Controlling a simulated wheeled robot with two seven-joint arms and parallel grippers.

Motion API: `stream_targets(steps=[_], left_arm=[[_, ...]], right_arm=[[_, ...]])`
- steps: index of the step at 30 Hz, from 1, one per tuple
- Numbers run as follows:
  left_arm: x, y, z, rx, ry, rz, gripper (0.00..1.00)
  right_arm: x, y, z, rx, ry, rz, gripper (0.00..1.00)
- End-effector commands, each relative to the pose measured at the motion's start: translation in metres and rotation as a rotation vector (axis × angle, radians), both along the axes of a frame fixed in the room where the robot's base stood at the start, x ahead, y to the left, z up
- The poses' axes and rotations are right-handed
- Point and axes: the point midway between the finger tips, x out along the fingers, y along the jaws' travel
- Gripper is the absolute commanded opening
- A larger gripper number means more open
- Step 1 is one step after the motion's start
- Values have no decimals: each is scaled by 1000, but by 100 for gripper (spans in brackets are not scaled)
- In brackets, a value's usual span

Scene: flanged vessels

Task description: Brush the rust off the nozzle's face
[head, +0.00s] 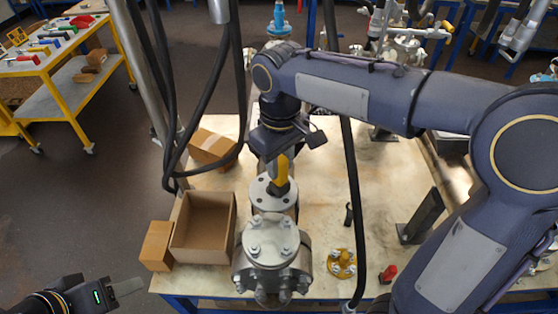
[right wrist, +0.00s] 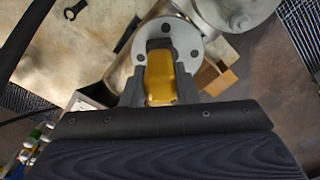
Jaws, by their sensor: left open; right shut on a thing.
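The flanged vessel (head: 271,250) stands on the table, its bolted round cover facing up. Its nozzle flange (head: 262,188) is a pale ring with bolt holes behind the cover; it also shows in the right wrist view (right wrist: 189,38). My right gripper (head: 277,165) is shut on the yellow handle of a brush (head: 282,172), over the nozzle flange. In the right wrist view the yellow brush (right wrist: 160,78) sits between the fingers, its dark end over the flange's middle. Whether it touches the face, and any rust there, I cannot tell. My left gripper (head: 122,288) is open and empty at the lower left, away from the table.
An open cardboard box (head: 204,228) stands left of the vessel, with closed boxes beside and behind it. A yellow flanged part (head: 341,263), a red item (head: 387,273) and a dark metal bracket (head: 421,217) are on the right. Black hoses hang across the table.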

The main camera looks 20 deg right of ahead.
Motion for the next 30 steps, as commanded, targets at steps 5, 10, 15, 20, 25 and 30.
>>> stream_targets(steps=[5,10,15,20,25,30], left_arm=[[0,0,19,0,0,0,48],[0,0,33,0,0,0,48],[0,0,48,0,0,0,48],[0,0,48,0,0,0,48],[0,0,47,0,0,0,48],[0,0,47,0,0,0,48]], right_arm=[[2,-1,28,1,-2,-1,4],[3,-2,41,0,1,-1,4],[4,-3,56,0,1,-2,4],[2,-5,66,0,-1,-2,4],[-1,-7,78,0,-1,-3,4],[-3,-8,81,0,0,-3,4]])
